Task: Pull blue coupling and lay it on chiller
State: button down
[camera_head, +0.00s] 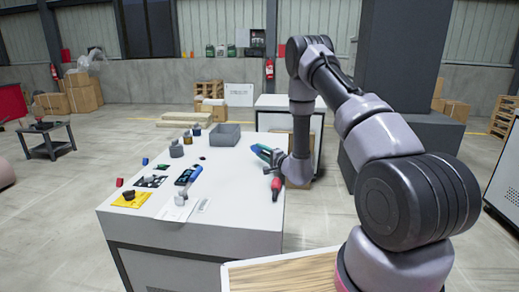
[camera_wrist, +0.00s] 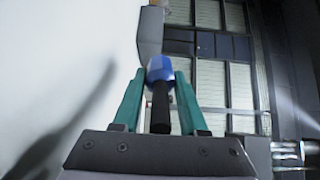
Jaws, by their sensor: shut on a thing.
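My gripper (camera_head: 262,151) is above the right side of the white-topped cabinet (camera_head: 215,178), with its teal fingers pointing left. In the wrist view my gripper (camera_wrist: 162,78) is closed around the blue coupling (camera_wrist: 160,70), which has a blue head and a black stem running back between the fingers. In the head view the coupling is too small to make out clearly. The white top fills the left of the wrist view, with the arm's shadow on it. No label shows which unit is the chiller; the white-topped cabinet may be it.
A grey bin (camera_head: 224,136) stands at the back of the white top. A yellow mat (camera_head: 131,200), a dark blue device (camera_head: 187,176) and small bottles (camera_head: 176,149) occupy the left. The middle is mostly clear.

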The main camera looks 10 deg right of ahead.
jog(key=shift+f, duration=0.95)
jog(key=shift+c, duration=1.8)
grip_release()
notch_tip(320, 180, up, 10)
jog(key=shift+r, duration=0.1)
